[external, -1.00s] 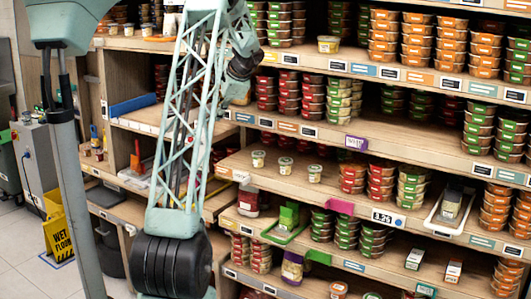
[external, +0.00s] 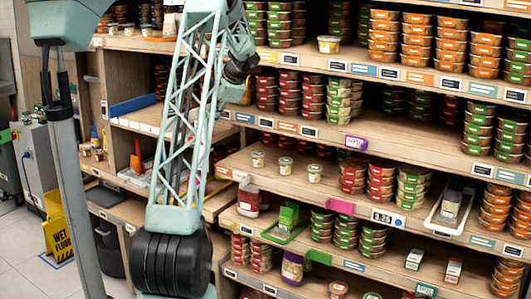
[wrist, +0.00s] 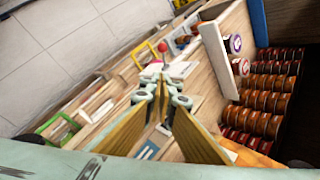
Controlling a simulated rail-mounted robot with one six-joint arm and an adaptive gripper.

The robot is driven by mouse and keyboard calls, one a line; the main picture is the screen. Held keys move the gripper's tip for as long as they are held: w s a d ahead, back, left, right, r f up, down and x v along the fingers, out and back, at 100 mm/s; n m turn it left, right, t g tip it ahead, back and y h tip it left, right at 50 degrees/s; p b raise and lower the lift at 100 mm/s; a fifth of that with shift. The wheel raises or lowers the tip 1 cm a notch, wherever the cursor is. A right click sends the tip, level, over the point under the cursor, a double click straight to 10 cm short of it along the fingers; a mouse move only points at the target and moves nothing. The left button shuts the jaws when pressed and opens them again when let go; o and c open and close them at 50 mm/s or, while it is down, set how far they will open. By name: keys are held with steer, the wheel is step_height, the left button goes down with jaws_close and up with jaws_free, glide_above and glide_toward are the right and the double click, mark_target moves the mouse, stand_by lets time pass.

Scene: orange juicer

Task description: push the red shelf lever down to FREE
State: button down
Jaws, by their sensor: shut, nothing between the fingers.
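A small red ball-shaped knob (wrist: 163,47), which looks like the end of the red lever, stands just beyond my fingertips in the wrist view, near the shelf edge. Its shaft and any FREE marking are too small to read. My gripper (wrist: 161,76) is shut and empty, with its tips pointing toward the knob and looking apart from it. In the external view my lattice arm crosses in front of the left shelves, and my gripper and the lever cannot be made out clearly there.
A blue strip (external: 133,104) lies on a left shelf.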

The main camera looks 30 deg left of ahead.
steer(key=a+f+p, duration=0.2)
steer(key=a+f, duration=0.6)
steer(key=shift+w+a+f, duration=0.2)
steer(key=shift+w+f, duration=0.1)
steer(key=shift+w, duration=0.15)
stand_by(0.3)
steer(key=shift+f+b, duration=0.25)
steer(key=shift+b, duration=0.85)
steer(key=shift+s+r, duration=0.1)
steer(key=shift+s, duration=0.05)
